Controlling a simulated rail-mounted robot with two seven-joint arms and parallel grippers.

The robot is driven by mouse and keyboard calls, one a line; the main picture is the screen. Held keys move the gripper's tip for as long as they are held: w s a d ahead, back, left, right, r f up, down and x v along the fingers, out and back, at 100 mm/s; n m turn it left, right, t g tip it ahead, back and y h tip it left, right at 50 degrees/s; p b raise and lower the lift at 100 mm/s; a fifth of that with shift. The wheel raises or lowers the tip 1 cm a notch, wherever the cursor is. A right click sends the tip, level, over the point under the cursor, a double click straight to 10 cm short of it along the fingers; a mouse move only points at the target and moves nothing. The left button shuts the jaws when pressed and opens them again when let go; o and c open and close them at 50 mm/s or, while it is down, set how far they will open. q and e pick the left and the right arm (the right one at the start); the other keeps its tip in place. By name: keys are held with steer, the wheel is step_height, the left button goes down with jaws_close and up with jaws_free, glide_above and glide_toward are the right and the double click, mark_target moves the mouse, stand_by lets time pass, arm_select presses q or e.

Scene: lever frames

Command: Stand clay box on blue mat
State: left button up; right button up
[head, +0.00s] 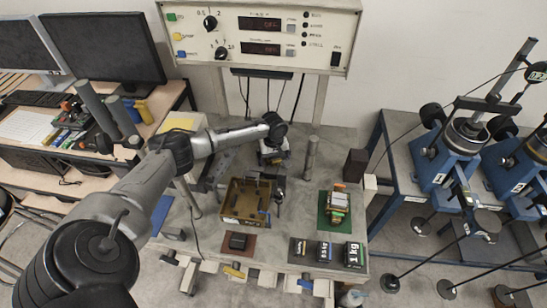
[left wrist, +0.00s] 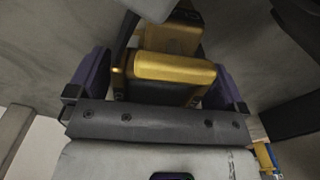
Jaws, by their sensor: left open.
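My left arm reaches in from the lower left, and my left gripper (head: 273,152) is above the back middle of the bench. In the left wrist view its two purple fingers (left wrist: 160,85) stand apart. A golden-yellow block (left wrist: 175,68) shows between and beyond them; I cannot tell its distance. The blue mat (head: 160,214) lies at the bench's left edge, partly hidden by my arm; its visible part is bare. No box is clearly clay-coloured. A dark brown upright box (head: 355,165) stands at the back right. My right gripper is not in view.
An olive-brown tray (head: 224,213) with small parts sits mid-bench. A reddish-brown mat (head: 233,252) holds a dark block. Black weights (head: 324,251) stand at the front right. A grey post (head: 310,158) rises behind.

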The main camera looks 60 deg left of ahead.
arm_select(q)
steer(key=shift+r, duration=0.4)
step_height(320, 180, up, 11)
steer(key=shift+r, duration=0.2)
steer(key=shift+o, duration=0.2)
steer(key=shift+r, duration=0.55)
